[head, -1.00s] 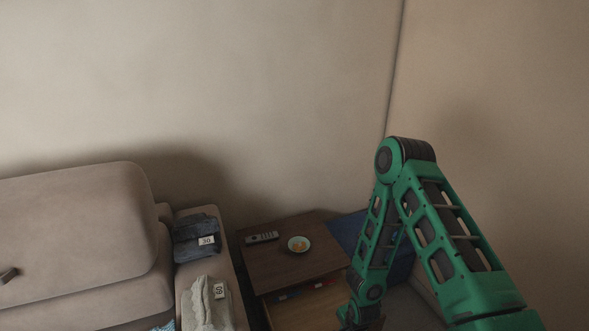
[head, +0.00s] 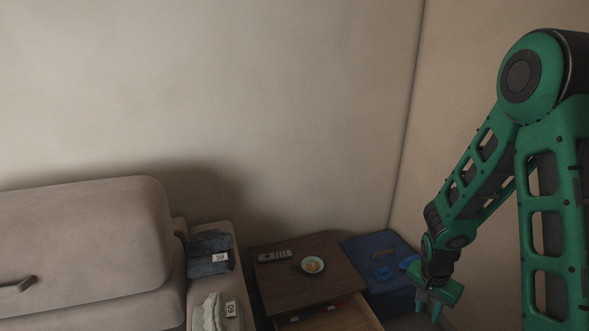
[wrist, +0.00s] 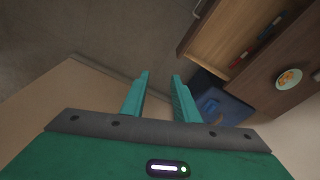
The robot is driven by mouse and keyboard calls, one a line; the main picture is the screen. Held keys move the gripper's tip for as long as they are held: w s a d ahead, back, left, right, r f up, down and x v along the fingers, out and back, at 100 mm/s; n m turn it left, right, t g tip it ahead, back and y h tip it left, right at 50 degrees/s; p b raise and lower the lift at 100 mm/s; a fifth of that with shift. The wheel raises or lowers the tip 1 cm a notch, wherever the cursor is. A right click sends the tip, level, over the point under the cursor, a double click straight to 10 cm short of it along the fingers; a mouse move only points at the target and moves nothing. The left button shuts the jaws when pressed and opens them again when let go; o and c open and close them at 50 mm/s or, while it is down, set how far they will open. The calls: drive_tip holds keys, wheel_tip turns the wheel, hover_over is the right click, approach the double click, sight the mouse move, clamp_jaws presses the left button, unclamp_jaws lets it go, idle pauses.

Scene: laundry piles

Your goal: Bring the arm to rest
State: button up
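My green arm reaches in from the right of the head view and bends down at its elbow. My gripper (head: 428,303) points downward at the lower right, beside a blue box (head: 378,246) on the floor in the corner. In the wrist view my gripper (wrist: 160,82) shows two teal fingers standing apart with nothing between them. The blue box also shows in the wrist view (wrist: 232,108), behind and right of the right finger.
A wooden side table (head: 285,290) with an open drawer (head: 345,318) holds a remote (head: 275,256) and a small bowl (head: 312,265). Walls meet at the right.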

drive_tip(key=s+d+r, duration=0.4)
drive_tip(key=s+r, duration=0.1)
drive_tip(key=r, duration=0.4)
drive_tip(key=s+r+n+y, duration=0.1)
drive_tip(key=s+r+n, duration=0.1)
drive_tip(key=s+r, duration=0.5)
drive_tip(key=s+r+n+g+y, duration=0.1)
drive_tip(key=s+r, duration=0.7)
drive_tip(key=s, duration=0.5)
drive_tip(key=shift+r+n, duration=0.25)
drive_tip(key=shift+n, duration=0.15)
drive_tip(key=shift+d, duration=0.1)
drive_tip(key=shift+w+f, duration=0.25)
drive_tip(key=shift+w, duration=0.35)
